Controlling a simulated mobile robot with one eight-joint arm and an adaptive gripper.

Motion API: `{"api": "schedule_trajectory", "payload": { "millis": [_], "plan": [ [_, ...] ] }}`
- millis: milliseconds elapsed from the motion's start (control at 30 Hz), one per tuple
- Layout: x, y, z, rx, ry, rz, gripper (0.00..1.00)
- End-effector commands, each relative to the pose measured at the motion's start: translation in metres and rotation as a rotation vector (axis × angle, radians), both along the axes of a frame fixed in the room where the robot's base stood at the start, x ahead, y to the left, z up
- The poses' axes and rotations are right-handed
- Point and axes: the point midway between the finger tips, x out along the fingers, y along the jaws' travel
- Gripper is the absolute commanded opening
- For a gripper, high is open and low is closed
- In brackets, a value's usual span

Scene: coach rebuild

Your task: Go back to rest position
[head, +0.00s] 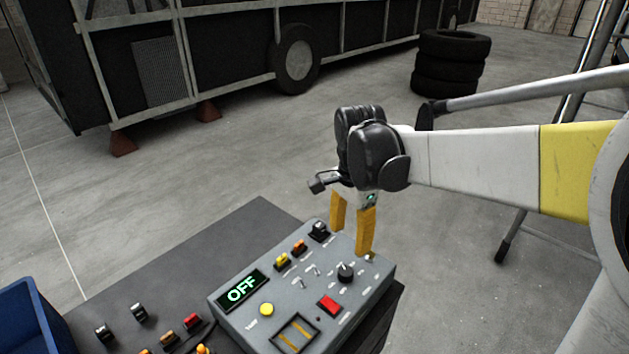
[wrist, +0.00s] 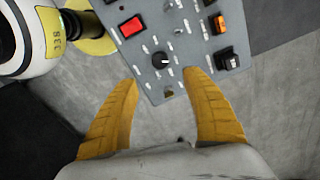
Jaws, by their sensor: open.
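My gripper (head: 352,232) hangs over the far right edge of a grey control panel (head: 235,312). Its two yellow fingers are apart with nothing between them. In the wrist view my gripper (wrist: 160,82) is open, its fingertips near the panel's edge on either side of a black knob (wrist: 161,60). Whether a fingertip touches the panel, I cannot tell. The knob also shows in the head view (head: 346,271), near a red switch (head: 330,304). A display (head: 242,290) on the panel reads OFF.
The panel stands on a dark table (head: 150,262) with several loose switches (head: 138,311). A blue bin (head: 28,318) is at the left. Stacked tyres (head: 450,65) and a coach frame (head: 200,60) stand behind. A ladder-like metal frame (head: 520,215) is at the right. Floor between is clear.

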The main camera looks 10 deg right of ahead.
Motion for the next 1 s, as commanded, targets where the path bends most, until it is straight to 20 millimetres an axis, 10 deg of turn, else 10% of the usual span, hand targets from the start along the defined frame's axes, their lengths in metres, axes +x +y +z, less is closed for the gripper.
{"api": "schedule_trajectory", "payload": {
  "millis": [233,633,1000],
  "plan": [
    [-0.022,0.000,0.014,-0.006,-0.084,0.160,0.56],
    [-0.108,0.000,0.030,-0.233,-0.456,0.927,0.56],
    [-0.127,0.000,0.024,-0.376,-0.545,1.167,0.56]
  ]
}}
